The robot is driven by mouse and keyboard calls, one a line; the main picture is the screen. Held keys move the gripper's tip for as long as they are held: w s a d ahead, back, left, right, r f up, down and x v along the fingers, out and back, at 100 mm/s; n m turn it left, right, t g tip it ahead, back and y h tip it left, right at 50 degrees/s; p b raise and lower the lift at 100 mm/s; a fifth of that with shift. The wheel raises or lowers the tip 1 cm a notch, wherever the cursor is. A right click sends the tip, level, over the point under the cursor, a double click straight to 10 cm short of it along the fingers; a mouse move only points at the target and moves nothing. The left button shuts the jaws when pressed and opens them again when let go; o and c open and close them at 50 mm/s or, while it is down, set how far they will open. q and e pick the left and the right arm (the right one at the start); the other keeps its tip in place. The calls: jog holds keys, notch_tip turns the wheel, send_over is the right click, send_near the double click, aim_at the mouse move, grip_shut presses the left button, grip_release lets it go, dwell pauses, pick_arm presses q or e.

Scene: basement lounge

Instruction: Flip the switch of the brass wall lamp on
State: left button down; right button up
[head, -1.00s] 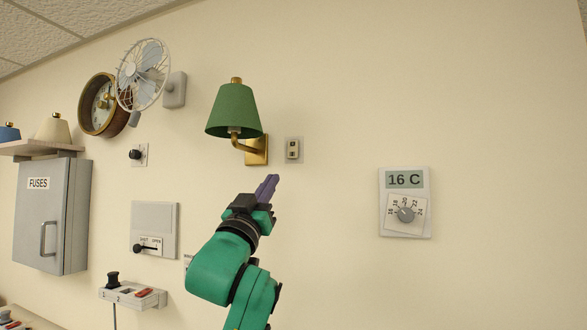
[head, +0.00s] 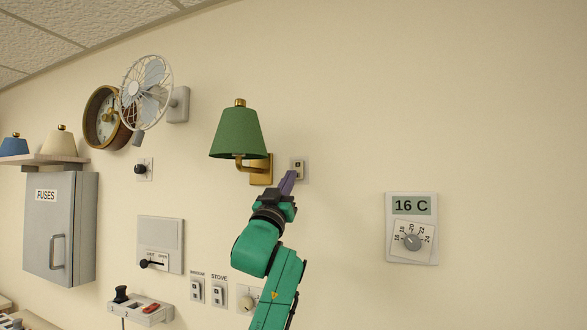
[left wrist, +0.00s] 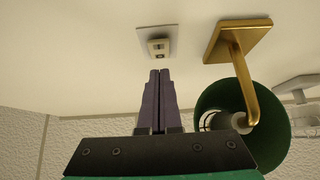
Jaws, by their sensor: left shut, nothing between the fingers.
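The brass wall lamp (head: 238,135) has a green shade and a brass bracket on the wall; in the left wrist view its brass plate (left wrist: 236,38) and the inside of its shade show. A small switch plate (head: 298,166) with a rocker is on the wall just right of the lamp's bracket. It also shows in the left wrist view (left wrist: 157,44). My left gripper (head: 287,183) is shut and empty, its purple fingertips at the lower edge of the plate in the head view. In the left wrist view the fingertips point at the rocker; contact cannot be told. My right gripper is not in view.
A thermostat (head: 412,228) reading 16 C is at the right. A fan (head: 146,92), clock (head: 101,118), grey fuse box (head: 60,228) and a lever panel (head: 161,244) are at the left. Labelled switches (head: 218,292) sit below.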

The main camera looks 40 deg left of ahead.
aim_at(298, 170)
pick_arm(q)
jog(key=shift+w+a+f+p, duration=0.1)
jog(key=shift+w+a+p, duration=0.15)
jog(key=shift+w, duration=0.35)
jog(key=shift+w+a+f+p, duration=0.1)
jog(key=shift+w+a+p, duration=0.1)
jog(key=shift+w, duration=0.4)
jog(key=shift+w+f, duration=0.15)
jog(key=shift+w, duration=0.05)
